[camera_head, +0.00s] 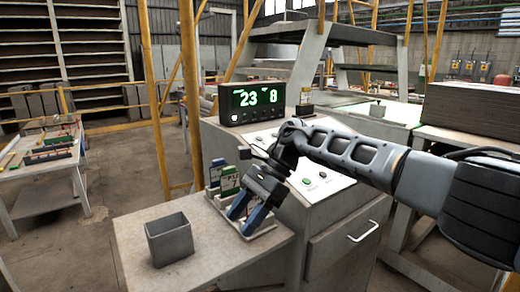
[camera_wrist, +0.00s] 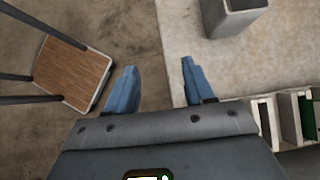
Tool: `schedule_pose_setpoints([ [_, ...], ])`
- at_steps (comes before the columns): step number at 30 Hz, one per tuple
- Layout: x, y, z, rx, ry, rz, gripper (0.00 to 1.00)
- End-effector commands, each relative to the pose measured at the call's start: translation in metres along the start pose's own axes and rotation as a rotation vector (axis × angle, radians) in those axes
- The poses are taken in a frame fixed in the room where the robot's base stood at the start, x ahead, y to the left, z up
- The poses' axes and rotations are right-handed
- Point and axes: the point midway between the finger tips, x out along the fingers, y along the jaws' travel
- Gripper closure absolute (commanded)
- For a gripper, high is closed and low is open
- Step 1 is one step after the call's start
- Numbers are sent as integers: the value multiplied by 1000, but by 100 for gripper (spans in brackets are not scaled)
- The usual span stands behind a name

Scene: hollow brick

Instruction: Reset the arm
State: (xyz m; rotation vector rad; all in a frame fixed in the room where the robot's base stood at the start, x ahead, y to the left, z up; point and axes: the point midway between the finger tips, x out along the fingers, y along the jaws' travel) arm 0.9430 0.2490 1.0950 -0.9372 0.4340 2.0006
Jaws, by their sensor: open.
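My gripper (camera_head: 246,214) is open, with its two blue fingers pointing down beside the rack of cards in the head view. In the wrist view my gripper (camera_wrist: 155,88) shows nothing between its fingers. My arm reaches in from the right, bent at the wrist. The gripper hides part of the rack in the head view.
A grey open box (camera_head: 169,240) stands on the low counter (camera_head: 135,215); the box also shows in the wrist view (camera_wrist: 238,18). A digital display (camera_head: 252,101) stands on the cabinet behind. A small table (camera_head: 42,190) is far left.

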Motion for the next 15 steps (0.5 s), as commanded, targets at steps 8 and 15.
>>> schedule_pose_setpoints([
  [8, 140, 26, 86, 164, -490, -10, 47],
  [15, 190, 54, 158, 381, -901, 4, 47],
])
